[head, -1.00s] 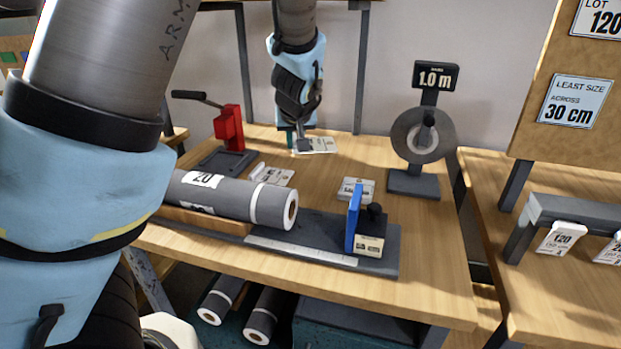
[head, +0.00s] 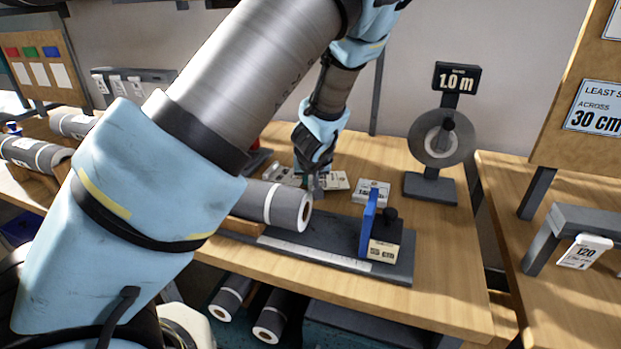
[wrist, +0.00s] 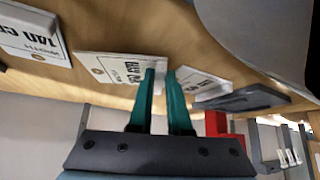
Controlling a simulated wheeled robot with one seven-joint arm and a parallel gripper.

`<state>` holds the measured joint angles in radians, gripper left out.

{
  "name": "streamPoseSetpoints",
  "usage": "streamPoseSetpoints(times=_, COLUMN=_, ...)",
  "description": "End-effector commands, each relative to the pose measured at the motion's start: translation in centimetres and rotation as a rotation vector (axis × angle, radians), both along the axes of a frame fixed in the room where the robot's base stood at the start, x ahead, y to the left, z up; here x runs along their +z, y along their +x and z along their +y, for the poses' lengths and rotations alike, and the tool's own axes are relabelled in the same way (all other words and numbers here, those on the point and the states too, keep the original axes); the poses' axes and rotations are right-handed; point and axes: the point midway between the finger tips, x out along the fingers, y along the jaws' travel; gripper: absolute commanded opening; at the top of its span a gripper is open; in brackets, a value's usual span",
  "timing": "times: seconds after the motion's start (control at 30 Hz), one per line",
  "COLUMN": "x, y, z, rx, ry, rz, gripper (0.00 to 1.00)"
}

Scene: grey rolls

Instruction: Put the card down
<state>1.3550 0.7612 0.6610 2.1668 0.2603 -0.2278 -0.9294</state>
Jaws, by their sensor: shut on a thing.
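My gripper (head: 318,190) points down over the back of the bench, behind the grey roll. In the wrist view its two green fingers (wrist: 164,72) are close together, shut on the edge of a white printed card (wrist: 120,67). This card also shows in the head view (head: 336,181), right of the fingers. It looks flat and at or very near the wood; whether it touches is unclear. Another pale card (wrist: 197,84) lies on the bench on the other side of the fingers, close by.
In front are the grey roll (head: 283,203), a ruler board (head: 330,247) and a blue stop plate (head: 368,225). A 1.0 m dial stand (head: 432,188) is at right. Bare wood lies between.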

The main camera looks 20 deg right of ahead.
Motion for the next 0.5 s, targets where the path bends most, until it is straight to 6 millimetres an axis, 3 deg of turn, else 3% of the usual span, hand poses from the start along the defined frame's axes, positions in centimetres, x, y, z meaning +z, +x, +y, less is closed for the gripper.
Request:
streamPoseSetpoints(times=0.47, x=-0.87, y=0.03, z=0.00, rx=0.000, ry=0.000, rz=0.000, gripper=0.00)
streamPoseSetpoints(times=0.5, x=-0.74, y=0.02, z=-0.01, rx=0.000, ry=0.000, rz=0.000, gripper=0.20)
